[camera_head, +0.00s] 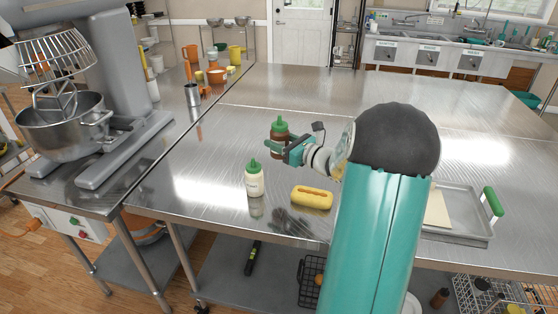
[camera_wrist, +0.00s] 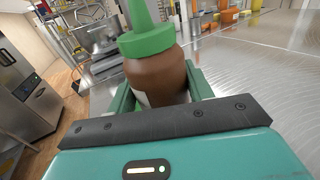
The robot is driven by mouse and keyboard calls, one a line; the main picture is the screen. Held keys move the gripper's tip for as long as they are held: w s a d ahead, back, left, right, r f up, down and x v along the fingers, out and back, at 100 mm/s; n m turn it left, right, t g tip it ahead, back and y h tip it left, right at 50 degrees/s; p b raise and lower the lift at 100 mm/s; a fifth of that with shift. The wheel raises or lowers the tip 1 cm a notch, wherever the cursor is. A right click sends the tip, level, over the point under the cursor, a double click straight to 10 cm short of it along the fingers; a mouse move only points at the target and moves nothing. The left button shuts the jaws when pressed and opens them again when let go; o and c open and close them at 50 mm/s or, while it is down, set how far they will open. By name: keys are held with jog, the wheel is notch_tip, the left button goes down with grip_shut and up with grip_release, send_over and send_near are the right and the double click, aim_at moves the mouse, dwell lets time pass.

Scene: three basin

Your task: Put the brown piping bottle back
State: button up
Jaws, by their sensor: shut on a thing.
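The brown piping bottle (camera_head: 280,128) with a green cap is upright at the middle of the steel table (camera_head: 200,165). My gripper (camera_head: 275,143) is shut around the bottle's body from the right. In the wrist view the brown bottle (camera_wrist: 158,78) stands between the two green fingers of my gripper (camera_wrist: 160,95), with its green nozzle pointing up. Whether its base touches the table I cannot tell, because the fingers hide part of it.
A white bottle with a green cap (camera_head: 254,180) stands nearer on the table. A hot dog in a bun (camera_head: 312,197) lies to its right. A metal tray (camera_head: 465,215) is at the right. A large mixer (camera_head: 120,60) stands at the left. The table's far middle is clear.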

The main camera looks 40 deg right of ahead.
jog(key=w+d+f, duration=0.8)
jog(key=w+f, duration=0.1)
jog(key=shift+w+d+f, duration=0.25)
jog(key=shift+w+d, duration=0.05)
jog(key=shift+d, duration=0.1)
jog(key=shift+f, duration=1.5)
jog(key=shift+f, duration=0.15)
jog(key=o, duration=1)
jog(key=shift+o, duration=0.2)
jog(key=shift+s+d, duration=0.1)
jog(key=s, duration=0.4)
jog(key=s+d, duration=0.1)
jog(key=s, duration=0.2)
jog(key=shift+d, duration=0.1)
